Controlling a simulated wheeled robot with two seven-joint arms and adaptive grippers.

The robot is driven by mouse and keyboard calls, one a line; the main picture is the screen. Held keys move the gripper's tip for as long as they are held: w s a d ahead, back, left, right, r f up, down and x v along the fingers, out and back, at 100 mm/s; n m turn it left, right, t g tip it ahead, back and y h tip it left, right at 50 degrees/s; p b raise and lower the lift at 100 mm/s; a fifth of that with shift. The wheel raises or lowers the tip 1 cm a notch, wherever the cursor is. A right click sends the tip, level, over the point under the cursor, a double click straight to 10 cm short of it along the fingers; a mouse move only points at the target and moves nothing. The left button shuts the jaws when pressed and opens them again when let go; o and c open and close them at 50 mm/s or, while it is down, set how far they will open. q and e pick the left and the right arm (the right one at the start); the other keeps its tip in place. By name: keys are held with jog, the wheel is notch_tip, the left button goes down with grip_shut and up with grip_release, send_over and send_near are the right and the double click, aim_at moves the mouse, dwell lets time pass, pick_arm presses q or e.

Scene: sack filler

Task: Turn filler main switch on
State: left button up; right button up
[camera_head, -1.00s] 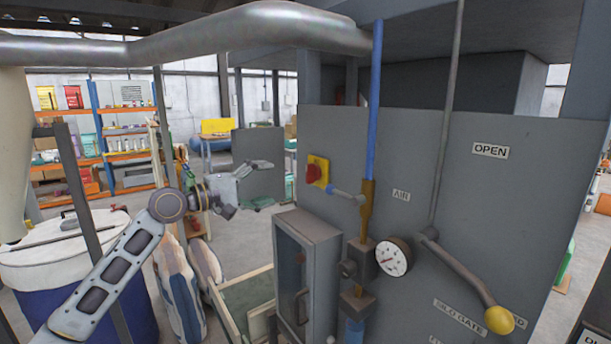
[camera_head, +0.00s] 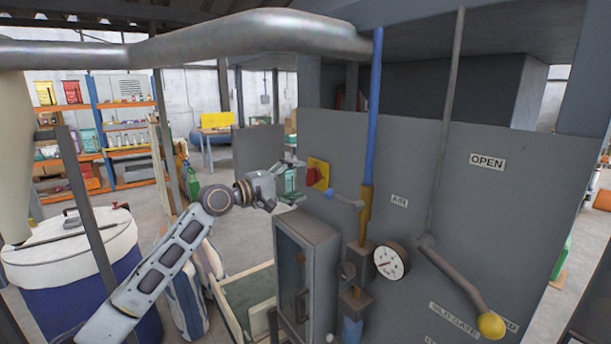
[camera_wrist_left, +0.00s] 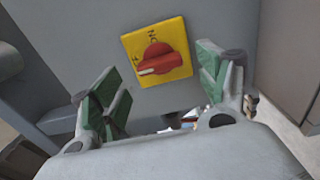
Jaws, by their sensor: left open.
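The main switch is a red rotary knob (camera_wrist_left: 158,60) on a yellow plate (camera_wrist_left: 180,38), fixed to a grey panel. In the left wrist view its pointer is toward the lower left, and "ON" shows near the plate's top. The switch also shows in the head view (camera_head: 312,177). My left gripper (camera_head: 296,180) is open and empty, close to the switch on its left side. In the left wrist view its two green-padded fingers (camera_wrist_left: 165,90) stand apart below and on both sides of the knob, not touching it. My right gripper is not in view.
A blue air pipe (camera_head: 375,110) with a valve handle (camera_head: 346,199) runs beside the switch. A pressure gauge (camera_head: 391,261) and a yellow-tipped lever (camera_head: 491,325) are to the right. A grey cabinet (camera_head: 310,260) stands below.

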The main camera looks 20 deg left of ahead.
aim_at(307, 177)
pick_arm(q)
jog(key=shift+x, duration=0.95)
jog(key=shift+p+x, duration=0.45)
jog(key=shift+x, duration=0.4)
jog(key=c, duration=1)
